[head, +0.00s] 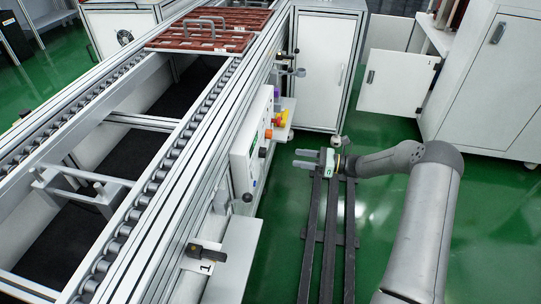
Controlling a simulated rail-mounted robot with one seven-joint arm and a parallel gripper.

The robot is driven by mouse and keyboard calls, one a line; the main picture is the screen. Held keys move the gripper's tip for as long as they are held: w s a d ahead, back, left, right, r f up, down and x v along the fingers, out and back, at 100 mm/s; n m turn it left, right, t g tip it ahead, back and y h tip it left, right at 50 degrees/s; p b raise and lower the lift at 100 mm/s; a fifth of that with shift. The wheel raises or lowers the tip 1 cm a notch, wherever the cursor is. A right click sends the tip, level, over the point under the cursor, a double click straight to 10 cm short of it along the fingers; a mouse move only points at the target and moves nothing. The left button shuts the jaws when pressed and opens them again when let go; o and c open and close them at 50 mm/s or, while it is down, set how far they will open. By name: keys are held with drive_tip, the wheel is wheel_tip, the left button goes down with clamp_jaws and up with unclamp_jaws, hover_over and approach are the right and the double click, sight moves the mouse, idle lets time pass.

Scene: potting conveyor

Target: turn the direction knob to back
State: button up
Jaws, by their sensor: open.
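A white control panel (244,155) is fixed to the side of the conveyor, left of the middle in the head view. Several small controls sit on its face, seen nearly edge-on. One is an orange and dark knob (263,152). I cannot tell which control is the direction knob or how it is set, as no labels are readable. My gripper (296,158) is open and empty, its two fingers pointing left toward the panel. A gap separates the fingertips from the panel and its controls.
The roller conveyor (147,190) runs along the left, with brown trays (205,38) at its far end. A yellow and red button (281,119) is beyond the panel. Dark floor rails (332,235) lie below my arm. A white cabinet door (397,82) stands open at right.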

sight(263, 153)
drive_tip(key=w+a+b, duration=0.1)
drive_tip(key=a, duration=1)
drive_tip(key=shift+w+a, duration=0.15)
drive_tip(key=shift+w, duration=0.25)
drive_tip(key=c, duration=1)
